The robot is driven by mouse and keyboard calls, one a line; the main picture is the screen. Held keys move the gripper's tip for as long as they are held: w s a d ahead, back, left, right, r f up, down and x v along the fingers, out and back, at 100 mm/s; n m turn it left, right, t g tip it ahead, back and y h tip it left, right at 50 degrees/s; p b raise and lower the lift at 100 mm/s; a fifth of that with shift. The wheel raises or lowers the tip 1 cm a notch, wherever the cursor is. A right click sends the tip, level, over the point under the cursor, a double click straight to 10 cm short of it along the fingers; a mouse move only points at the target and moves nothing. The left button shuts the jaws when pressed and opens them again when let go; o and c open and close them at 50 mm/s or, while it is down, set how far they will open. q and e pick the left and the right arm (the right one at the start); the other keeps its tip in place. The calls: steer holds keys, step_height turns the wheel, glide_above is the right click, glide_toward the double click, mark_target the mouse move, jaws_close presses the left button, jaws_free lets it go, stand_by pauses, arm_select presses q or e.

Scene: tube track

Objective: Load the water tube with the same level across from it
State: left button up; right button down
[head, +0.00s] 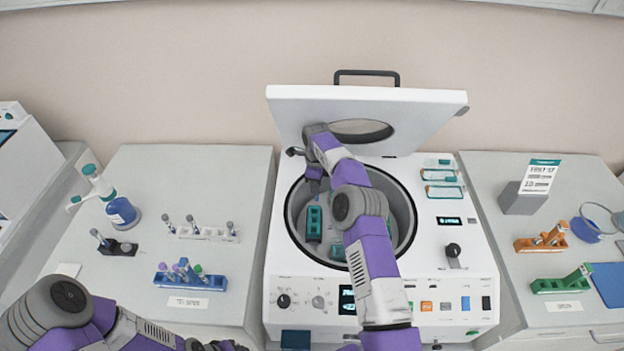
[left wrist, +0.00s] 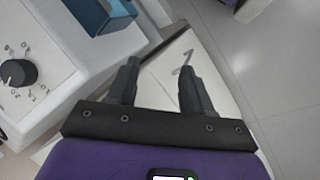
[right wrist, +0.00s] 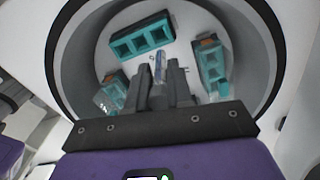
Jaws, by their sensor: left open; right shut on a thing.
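The centrifuge (head: 440,290) stands in the middle with its lid (head: 430,115) raised. Inside its round bowl are teal buckets; one (head: 314,222) shows left of my arm in the head view. The right wrist view shows a far bucket (right wrist: 143,38) with square openings, a right bucket (right wrist: 212,68) and a left bucket (right wrist: 112,92). My right gripper (right wrist: 161,82) is over the bowl, shut on a clear tube (right wrist: 160,62) with a bluish tint. The tube's lower end is near the far bucket; I cannot tell whether it touches. My left gripper (left wrist: 158,80) is open and empty, low at the front.
On the left bench are a white rack (head: 208,234) with tubes, a blue rack (head: 190,279) with several tubes, a dark holder (head: 118,247) and a blue bottle (head: 122,212). The right bench holds an orange rack (head: 541,242) and a green rack (head: 560,284). My right arm covers part of the bowl.

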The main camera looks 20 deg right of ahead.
steer(key=shift+a+r, duration=0.15)
steer(key=shift+f+b, duration=1.35)
steer(key=shift+f, duration=1.05)
steer(key=shift+w+f+b, duration=0.15)
steer(key=shift+f+b, duration=0.1)
steer(key=shift+b, duration=0.2)
steer(key=shift+a+f, duration=0.1)
steer(key=shift+f+b, duration=0.35)
steer(key=shift+b, duration=0.05)
steer(key=shift+f+b, duration=0.3)
steer(key=shift+f, duration=0.15)
steer(key=shift+f, duration=0.15)
